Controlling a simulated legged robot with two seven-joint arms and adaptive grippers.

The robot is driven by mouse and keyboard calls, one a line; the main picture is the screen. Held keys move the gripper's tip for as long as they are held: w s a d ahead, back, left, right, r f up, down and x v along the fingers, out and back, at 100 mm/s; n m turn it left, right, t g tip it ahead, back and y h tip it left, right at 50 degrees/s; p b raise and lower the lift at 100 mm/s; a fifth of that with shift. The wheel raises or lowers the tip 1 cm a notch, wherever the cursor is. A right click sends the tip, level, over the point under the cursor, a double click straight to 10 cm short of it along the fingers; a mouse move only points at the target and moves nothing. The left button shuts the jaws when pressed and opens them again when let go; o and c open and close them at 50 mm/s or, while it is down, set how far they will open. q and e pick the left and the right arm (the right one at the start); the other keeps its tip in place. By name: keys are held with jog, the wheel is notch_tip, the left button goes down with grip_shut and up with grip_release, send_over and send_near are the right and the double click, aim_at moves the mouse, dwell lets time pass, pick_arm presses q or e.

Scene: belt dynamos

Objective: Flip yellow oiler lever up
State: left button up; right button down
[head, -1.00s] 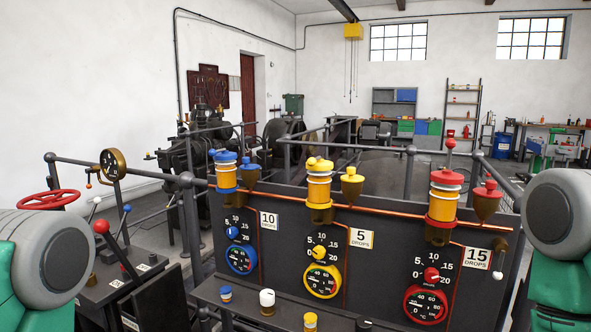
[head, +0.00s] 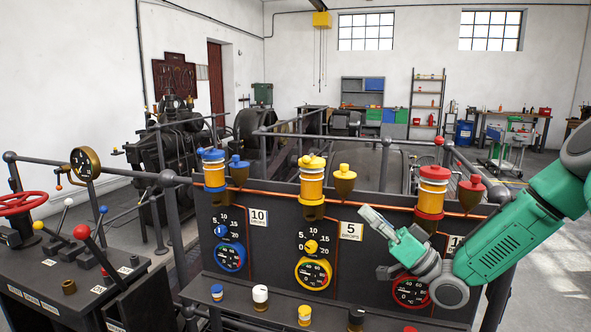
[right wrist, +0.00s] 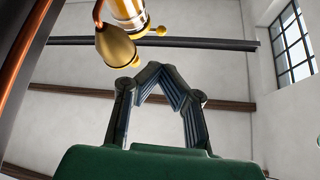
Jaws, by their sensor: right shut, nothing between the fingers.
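The yellow oiler (head: 312,183) stands on the black panel's top, centre of the head view. It has a glass body and a yellow cap (head: 312,162). Its small yellow lever (head: 307,155) seems to lie low on the cap, not upright. My right gripper (head: 364,210) is shut and empty, in front of the panel, lower right of the yellow oiler and apart from it. Its fingers also show in the right wrist view (right wrist: 156,68), below a brass cup (right wrist: 120,45) and a glass oiler with yellow knobs (right wrist: 161,31). My left gripper is out of view.
A small yellow-topped cup (head: 344,178) stands right of the yellow oiler. A copper pipe (head: 270,200) crosses the panel front.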

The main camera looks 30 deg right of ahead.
aim_at(317, 168)
jog(key=shift+a, duration=0.1)
jog(key=shift+r, duration=0.1)
jog(key=p+x, duration=0.1)
jog(key=x, duration=1.2)
jog(key=shift+w+a+r, duration=0.15)
jog(key=shift+w, duration=0.2)
jog(key=shift+r+m+h+p, duration=0.2)
jog(key=shift+m+h+p, duration=0.2)
jog(key=shift+m+p, duration=0.15)
